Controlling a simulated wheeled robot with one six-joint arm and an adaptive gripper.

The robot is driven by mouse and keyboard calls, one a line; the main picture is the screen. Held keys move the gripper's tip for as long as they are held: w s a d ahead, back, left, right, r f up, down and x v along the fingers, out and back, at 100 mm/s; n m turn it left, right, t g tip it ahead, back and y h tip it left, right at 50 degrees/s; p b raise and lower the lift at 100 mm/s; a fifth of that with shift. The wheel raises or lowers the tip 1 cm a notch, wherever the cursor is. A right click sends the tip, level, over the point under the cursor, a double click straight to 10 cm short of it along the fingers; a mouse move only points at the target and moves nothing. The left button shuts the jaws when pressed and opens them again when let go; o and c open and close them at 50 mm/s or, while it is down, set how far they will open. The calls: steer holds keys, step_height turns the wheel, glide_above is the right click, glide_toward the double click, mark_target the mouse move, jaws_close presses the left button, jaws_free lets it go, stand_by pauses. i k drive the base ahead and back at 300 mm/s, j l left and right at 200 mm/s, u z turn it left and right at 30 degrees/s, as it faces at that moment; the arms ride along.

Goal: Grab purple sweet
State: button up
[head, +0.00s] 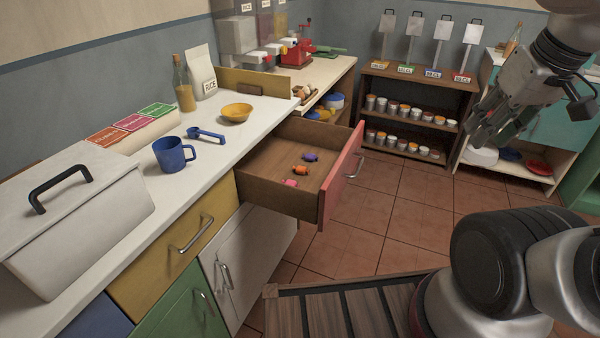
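The purple sweet (310,157) lies in the open drawer (262,187), the farthest back of three wrapped sweets in a row. An orange sweet (301,170) lies just in front of it, and a pink sweet (289,183) is nearest. The sweets are apart from one another. My gripper (478,138) hangs in the air at the upper right, well to the right of the drawer and away from the sweets. Its fingers point down and to the left. The view is too small and dark there to tell how far apart they are.
The drawer's red front (342,174) juts over the tiled floor. On the white counter (150,212) stand a blue mug (172,155), a yellow bowl (236,112), a bottle (183,90) and a lidded box (75,220). A shelf of small pots (405,125) stands behind.

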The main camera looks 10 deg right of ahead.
mark_target(309, 156)
steer(key=i+l+u, duration=0.9)
steer(key=k+j, duration=0.05)
steer(key=k, duration=0.05)
